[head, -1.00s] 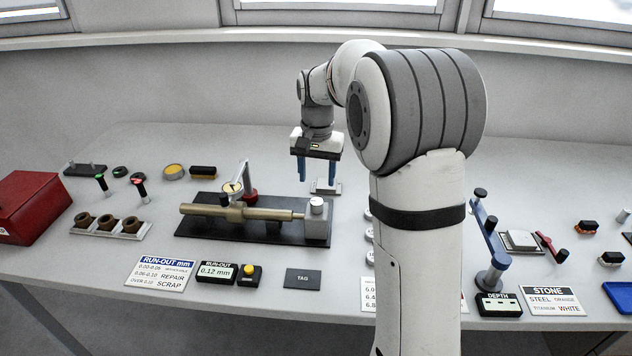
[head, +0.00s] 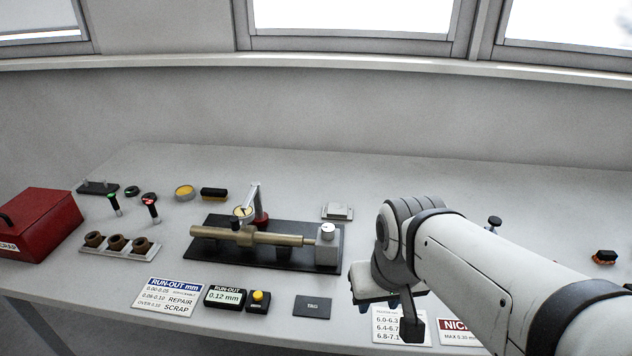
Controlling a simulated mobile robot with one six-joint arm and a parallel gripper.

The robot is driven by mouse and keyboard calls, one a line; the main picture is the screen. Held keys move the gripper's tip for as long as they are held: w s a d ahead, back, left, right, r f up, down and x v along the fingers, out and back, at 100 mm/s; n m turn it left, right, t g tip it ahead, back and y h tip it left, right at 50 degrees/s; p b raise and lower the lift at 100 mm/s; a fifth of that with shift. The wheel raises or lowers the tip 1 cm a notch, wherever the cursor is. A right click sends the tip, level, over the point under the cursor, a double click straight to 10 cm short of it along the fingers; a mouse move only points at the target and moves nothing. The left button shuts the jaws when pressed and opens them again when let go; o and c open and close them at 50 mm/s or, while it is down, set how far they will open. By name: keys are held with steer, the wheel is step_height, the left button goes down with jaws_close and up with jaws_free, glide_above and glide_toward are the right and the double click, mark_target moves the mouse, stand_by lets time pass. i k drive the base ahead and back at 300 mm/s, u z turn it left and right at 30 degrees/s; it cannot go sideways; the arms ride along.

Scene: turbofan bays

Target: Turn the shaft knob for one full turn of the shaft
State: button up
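The brass-coloured shaft (head: 265,238) lies horizontally on a black base plate (head: 215,252). Its right end meets a grey block (head: 327,256), which has a pale round knob (head: 327,230) on top. A dial gauge (head: 243,212) on a stand with a red foot sits over the shaft's left half. My gripper (head: 388,300) is to the right of and nearer than the block, apart from the knob. Its pale body and a dark part show, but its fingertips cannot be made out. Nothing is seen held.
A run-out display (head: 225,297) reads 0.12 mm, with a yellow button box (head: 259,301) beside it. A dark tag (head: 312,307) lies in front of the base plate. A red box (head: 40,225) stands at far left. The table behind the fixture is mostly clear.

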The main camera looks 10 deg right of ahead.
mark_target(327, 229)
steer(key=z, duration=1.1)
steer(key=k, duration=1.1)
steer(key=u, duration=1.15)
steer(key=i, duration=1)
